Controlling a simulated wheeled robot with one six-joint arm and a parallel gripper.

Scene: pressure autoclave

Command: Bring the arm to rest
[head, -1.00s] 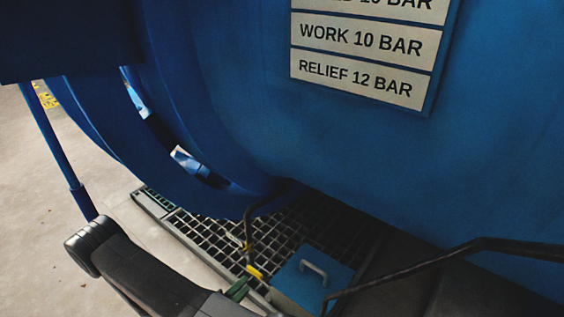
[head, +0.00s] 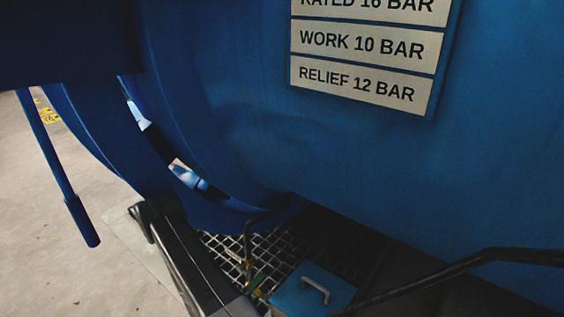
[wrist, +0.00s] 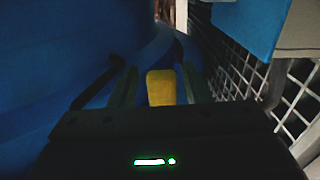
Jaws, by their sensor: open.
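My gripper (wrist: 158,84) shows in the wrist view with its two dark fingers apart. A yellow block-like end (wrist: 160,88) appears between the fingers; I cannot tell whether they touch it. In the head view a thin black bent rod (head: 248,240) comes down below the blue vessel, with a small yellow part low on it, close to my gripper. The fingers are small and partly hidden there.
The blue vessel (head: 230,130) with its pressure sign (head: 362,50) fills the upper part. A blue lever (head: 60,170) hangs at left. Below are a metal grating (head: 275,250), a blue box with a handle (head: 300,300) and a black rail (head: 500,258). Pale floor (head: 60,275) is clear at left.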

